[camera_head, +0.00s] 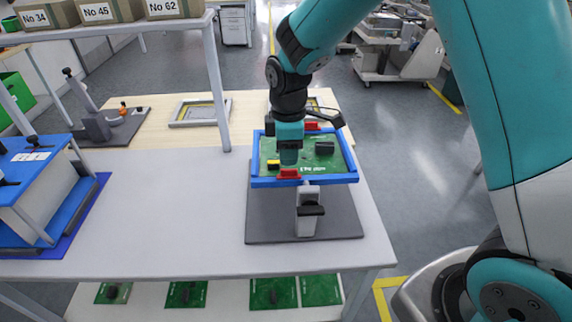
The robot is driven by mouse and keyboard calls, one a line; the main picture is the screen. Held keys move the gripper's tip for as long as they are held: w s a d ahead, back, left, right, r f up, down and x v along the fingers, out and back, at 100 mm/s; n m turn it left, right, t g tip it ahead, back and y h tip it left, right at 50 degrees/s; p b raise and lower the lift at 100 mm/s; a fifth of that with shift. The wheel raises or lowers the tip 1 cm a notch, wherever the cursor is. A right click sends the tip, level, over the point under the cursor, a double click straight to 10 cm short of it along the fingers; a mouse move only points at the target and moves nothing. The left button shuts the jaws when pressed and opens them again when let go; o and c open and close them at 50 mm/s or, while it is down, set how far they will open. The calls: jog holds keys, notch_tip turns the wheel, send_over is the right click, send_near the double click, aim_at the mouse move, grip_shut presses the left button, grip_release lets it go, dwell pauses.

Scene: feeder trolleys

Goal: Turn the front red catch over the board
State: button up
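The front red catch (289,174) sits on the near edge of a blue frame (335,178), left of its middle. A second red catch (312,125) is at the far edge, partly behind my arm. The frame holds a green board (332,165) with a dark block (324,148) and a yellow part (273,164). My gripper (289,161) points down over the board, just behind the front catch in the picture. Whether it touches the catch, and whether its fingers are open or shut, I cannot tell.
The frame stands on a grey base plate (262,222) with a black-topped post (309,212) in front. A blue-topped fixture (30,165) is at the left. A shelf upright (215,90) rises behind. The grey table between (165,210) is clear. Green boards lie below.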

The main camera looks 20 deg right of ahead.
aim_at(288, 169)
notch_tip(288, 169, down, 5)
dwell(0.3)
grip_shut()
